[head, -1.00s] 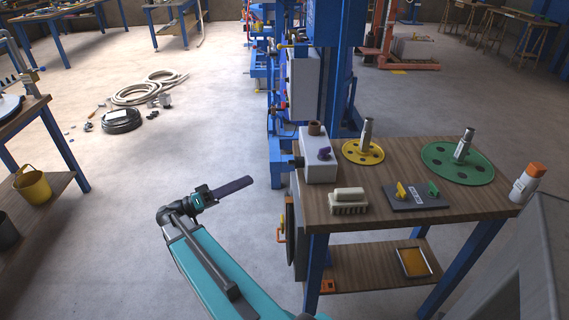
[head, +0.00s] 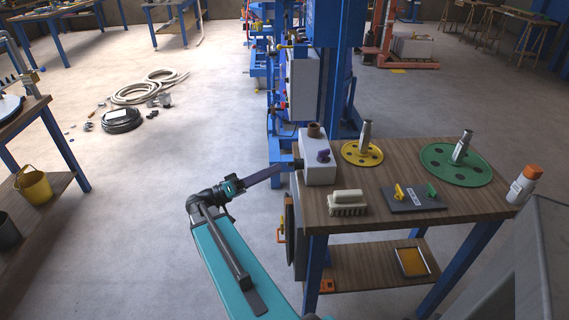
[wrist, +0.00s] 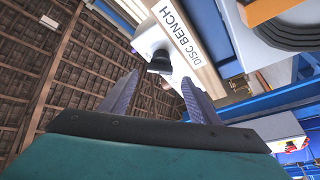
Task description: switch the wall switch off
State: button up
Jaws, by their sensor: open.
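A white box (head: 319,172) stands on the left back corner of the wooden bench. A dark knob (head: 298,164) sticks out of its left side; it appears to be the switch. My gripper (head: 284,168) reaches in from the left, its purple-grey fingers level with this knob and close to it. In the wrist view, my gripper (wrist: 160,77) is open, with the black knob (wrist: 159,62) on the white box just beyond and between the fingertips. The fingers do not visibly touch it. I cannot tell its on or off position.
The blue machine column (head: 336,85) rises behind.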

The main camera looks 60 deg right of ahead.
aim_at(292, 164)
jog(key=shift+p+x, duration=0.3)
jog(key=shift+x, duration=1.8)
jog(key=c, duration=1)
jog(key=shift+d, duration=0.4)
jog(key=shift+c, duration=0.2)
jog(key=shift+a, duration=0.25)
jog(key=shift+a+f, duration=0.1)
